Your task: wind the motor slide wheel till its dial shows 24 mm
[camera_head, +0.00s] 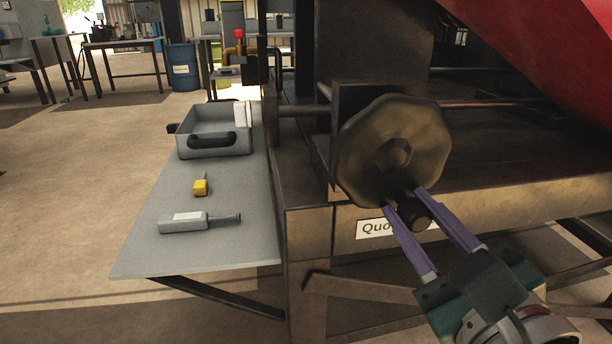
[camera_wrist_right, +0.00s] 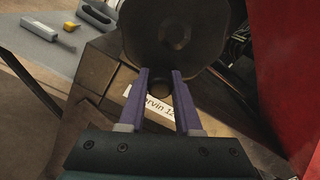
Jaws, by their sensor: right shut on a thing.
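The slide wheel (camera_head: 390,130) is a dark, many-sided metal wheel on the front of the machine, with a round hub at its middle. Its crank handle (camera_head: 418,219) sticks out near the wheel's bottom edge. My right gripper (camera_head: 405,200) reaches up from the lower right with its purple fingers on either side of the handle, shut on it. In the right wrist view the wheel (camera_wrist_right: 175,35) fills the top and the handle (camera_wrist_right: 160,88) lies between the fingers. I cannot make out a dial or its reading in either view. My left gripper is not in view.
A grey side shelf (camera_head: 145,255) left of the wheel holds a grey tray (camera_head: 215,145), a small yellow-ended tool (camera_head: 200,187) and a grey bottle-shaped tool (camera_head: 185,221). A white label (camera_head: 368,229) is on the machine's front rail. A large red part (camera_head: 560,60) overhangs the upper right.

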